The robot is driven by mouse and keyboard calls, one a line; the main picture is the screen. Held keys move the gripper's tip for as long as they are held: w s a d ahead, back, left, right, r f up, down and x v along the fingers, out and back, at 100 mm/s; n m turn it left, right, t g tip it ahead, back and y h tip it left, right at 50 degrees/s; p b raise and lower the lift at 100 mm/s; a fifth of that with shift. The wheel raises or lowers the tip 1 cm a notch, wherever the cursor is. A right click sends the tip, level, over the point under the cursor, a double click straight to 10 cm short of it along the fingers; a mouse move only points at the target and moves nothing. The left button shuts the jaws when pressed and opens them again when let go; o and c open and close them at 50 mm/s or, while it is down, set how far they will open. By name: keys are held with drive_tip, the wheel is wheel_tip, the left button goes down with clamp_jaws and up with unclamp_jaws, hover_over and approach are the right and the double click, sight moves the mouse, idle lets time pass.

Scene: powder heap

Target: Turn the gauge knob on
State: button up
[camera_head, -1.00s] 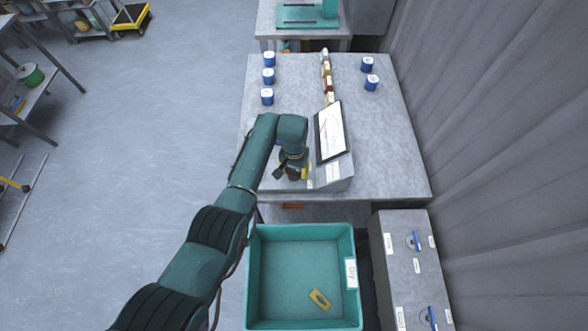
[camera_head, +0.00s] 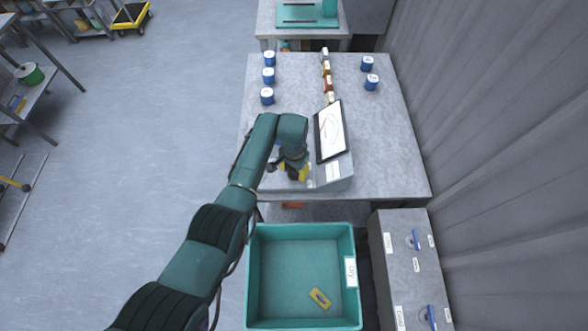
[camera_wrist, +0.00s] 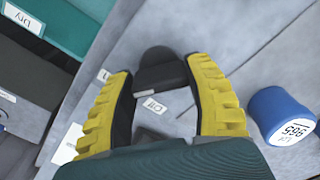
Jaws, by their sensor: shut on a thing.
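The gauge knob (camera_wrist: 158,70) is dark grey and sits on the console face in the wrist view. My gripper (camera_wrist: 160,74) has its yellow, black-lined fingers on either side of the knob, shut on it. A small label that seems to read "Off" (camera_wrist: 154,106) lies just below the knob. Another label, left of the knob, is partly hidden by a finger. In the head view my gripper (camera_head: 297,170) is at the left of the sloped grey console (camera_head: 335,173), which carries a screen (camera_head: 331,130) with a thin curve. The arm hides the knob there.
A blue container (camera_wrist: 280,115) stands close to the right finger. Several blue containers, such as one at the left (camera_head: 267,96), stand on the table (camera_head: 390,160). A teal bin (camera_head: 252,275) and a cabinet with blue-handled knobs (camera_head: 400,270) are in front of the table.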

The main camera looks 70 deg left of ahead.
sight(294, 169)
drive_tip(key=shift+f, duration=0.1)
drive_tip(key=o, duration=1.2)
wheel_tip(294, 169, up, 12)
drive_tip(key=shift+r, duration=0.1)
